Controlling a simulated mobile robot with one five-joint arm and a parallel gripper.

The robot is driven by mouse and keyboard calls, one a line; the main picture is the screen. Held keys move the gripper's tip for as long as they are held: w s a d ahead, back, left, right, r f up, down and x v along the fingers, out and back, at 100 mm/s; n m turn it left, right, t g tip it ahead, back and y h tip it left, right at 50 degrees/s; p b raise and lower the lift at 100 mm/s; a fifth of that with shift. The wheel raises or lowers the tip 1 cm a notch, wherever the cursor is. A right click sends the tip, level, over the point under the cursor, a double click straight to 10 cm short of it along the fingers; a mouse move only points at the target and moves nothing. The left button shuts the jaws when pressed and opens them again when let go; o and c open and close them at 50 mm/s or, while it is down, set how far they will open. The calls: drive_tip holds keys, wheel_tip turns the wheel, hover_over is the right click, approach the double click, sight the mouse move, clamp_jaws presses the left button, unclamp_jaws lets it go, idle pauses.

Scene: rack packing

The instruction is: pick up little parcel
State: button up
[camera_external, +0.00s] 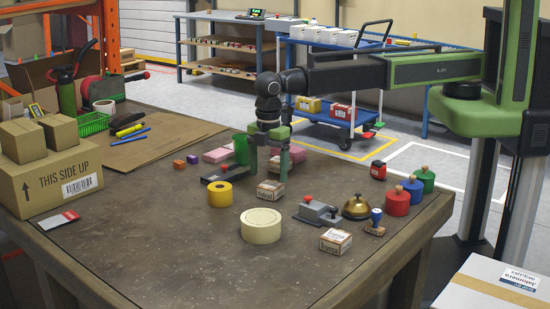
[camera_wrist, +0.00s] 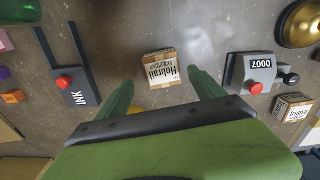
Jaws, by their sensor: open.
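A little parcel (camera_external: 270,191), a small brown carton with a white printed label, stands on the dark table under my gripper. In the wrist view the parcel (camera_wrist: 159,68) lies between and just beyond the fingertips, its print upside down. My gripper (camera_external: 268,176) points down with its green fingers apart, above the parcel; the gripper (camera_wrist: 158,80) also shows open and empty in the wrist view. I cannot tell exact finger height. A second small carton (camera_external: 335,241) stands near the table's front right, apart from the gripper.
Close by are a yellow roll (camera_external: 220,193), a cream tape roll (camera_external: 261,226), a black ink pad (camera_wrist: 68,72) and a grey counter stamp (camera_external: 317,210). A brass bell (camera_external: 356,207) and several coloured weights (camera_external: 397,200) stand right.

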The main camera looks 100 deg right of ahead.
sight(270, 185)
drive_tip(key=f+b, duration=0.5)
drive_tip(key=shift+s+a+f, duration=0.1)
drive_tip(key=shift+s+f, duration=0.05)
drive_tip(key=shift+s, duration=0.1)
drive_tip(key=shift+r, duration=0.2)
drive_tip(key=c, duration=1.5)
